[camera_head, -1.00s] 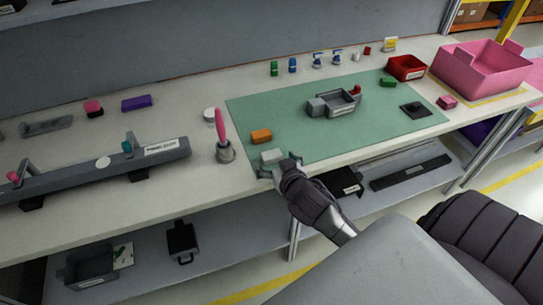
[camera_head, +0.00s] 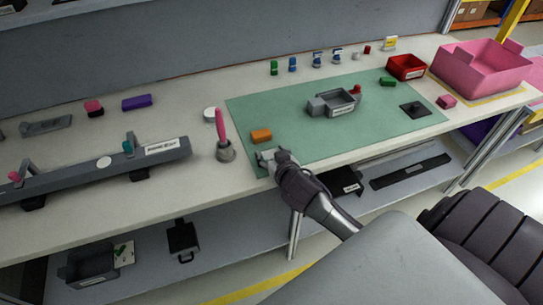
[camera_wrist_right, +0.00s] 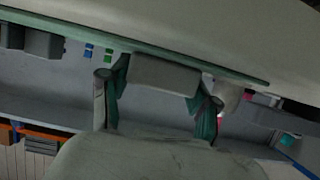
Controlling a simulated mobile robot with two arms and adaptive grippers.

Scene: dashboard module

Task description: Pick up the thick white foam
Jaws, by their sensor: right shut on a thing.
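The thick white foam (camera_wrist_right: 165,76) is a pale block between the two fingers of my right gripper (camera_wrist_right: 160,88) in the right wrist view. The fingers close on its two ends. In the head view my right gripper (camera_head: 268,160) is at the near left corner of the green mat (camera_head: 300,133), and it mostly hides the foam. I cannot tell whether the foam still touches the mat. My left gripper is not in view.
An orange block (camera_head: 261,135) lies just behind my right gripper. A grey cup with a pink tool (camera_head: 225,151) stands to its left. A grey tray (camera_head: 338,103) is mid-mat. A red bin (camera_head: 406,67) and a pink crate (camera_head: 482,68) stand at the right.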

